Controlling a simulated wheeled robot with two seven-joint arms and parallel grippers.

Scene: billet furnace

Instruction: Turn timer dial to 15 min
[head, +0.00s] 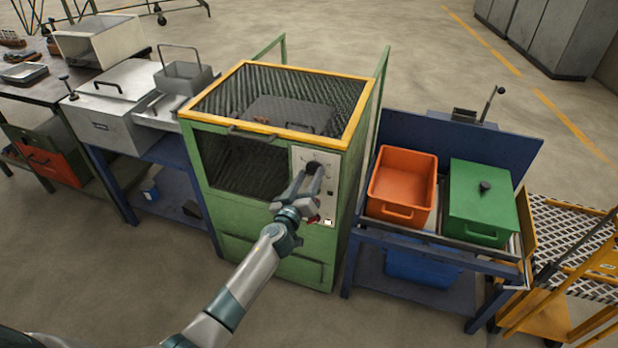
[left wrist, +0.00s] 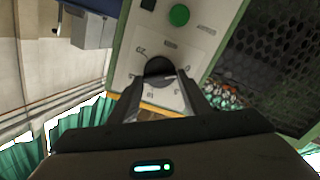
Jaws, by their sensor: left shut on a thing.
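The timer dial (head: 314,168) is a dark round knob on the pale control panel (head: 299,157) at the front right of the green furnace cabinet (head: 225,207). In the left wrist view the dial (left wrist: 159,67) sits in the middle of the panel with printed numbers around it, partly hidden by the fingers. The numbers are small and the pointer setting cannot be read. My left gripper (head: 310,176) is shut on the dial, one finger on each side; the left wrist view shows the same gripper (left wrist: 160,82). My right gripper is not in view.
A green button (left wrist: 180,15) is on the same panel. An orange bin (head: 403,178) and a green lidded box (head: 477,205) stand on the blue bench at right. Grey metal boxes (head: 115,105) are on the left bench. Open floor lies in front.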

